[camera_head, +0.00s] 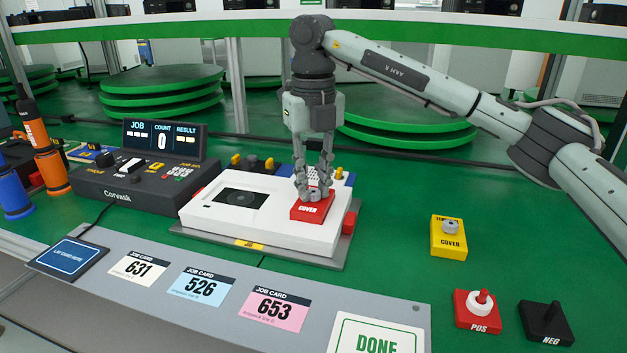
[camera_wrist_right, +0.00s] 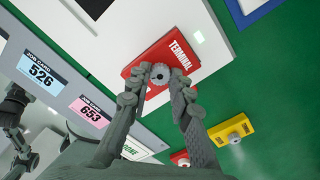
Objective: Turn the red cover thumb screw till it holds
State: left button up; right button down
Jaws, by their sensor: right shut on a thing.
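The red cover (camera_head: 312,211) lies on the right part of the white turntable unit (camera_head: 222,217). It also shows in the right wrist view (camera_wrist_right: 188,60), marked "TERMINAL". Its grey thumb screw (camera_wrist_right: 161,74) stands upright on top. My right gripper (camera_head: 314,192) points straight down over the cover, its fingers shut on the thumb screw, one on either side in the wrist view. The fingers partly hide the screw in the head view. My left gripper (camera_wrist_right: 22,150) seems to show at the left edge of the wrist view, its fingers unclear. It is out of the head view.
A yellow cover (camera_head: 448,240) with its own screw, a red POS piece (camera_head: 478,311) and a black NEG piece (camera_head: 546,323) lie on the right. A control box (camera_head: 122,187) stands left. Job cards (camera_head: 200,287) lie in front. Green mat between is free.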

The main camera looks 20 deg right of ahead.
jog(key=m, duration=0.3)
jog(key=shift+w+r+m, duration=0.1)
jog(key=shift+r+m, duration=0.1)
jog(key=shift+m, duration=0.2)
jog(key=m, duration=0.3)
jog(key=shift+m, duration=0.3)
jog(key=m, duration=0.2)
jog(key=shift+m+p, duration=0.3)
jog(key=shift+p, duration=0.05)
jog(key=shift+m, duration=0.9)
pick_arm(q)
jog(key=shift+x, duration=1.05)
pick_arm(e)
jog(key=shift+r+m, duration=0.1)
jog(key=shift+m, duration=0.4)
pick_arm(q)
jog(key=shift+w+d, duration=0.15)
jog(key=shift+d, duration=0.05)
pick_arm(e)
jog(key=c, duration=1.5)
grip_release()
pick_arm(q)
jog(key=shift+s+f, duration=0.15)
jog(key=shift+s, duration=0.2)
pick_arm(e)
jog(key=shift+o, duration=0.8)
jog(key=shift+f, duration=0.2)
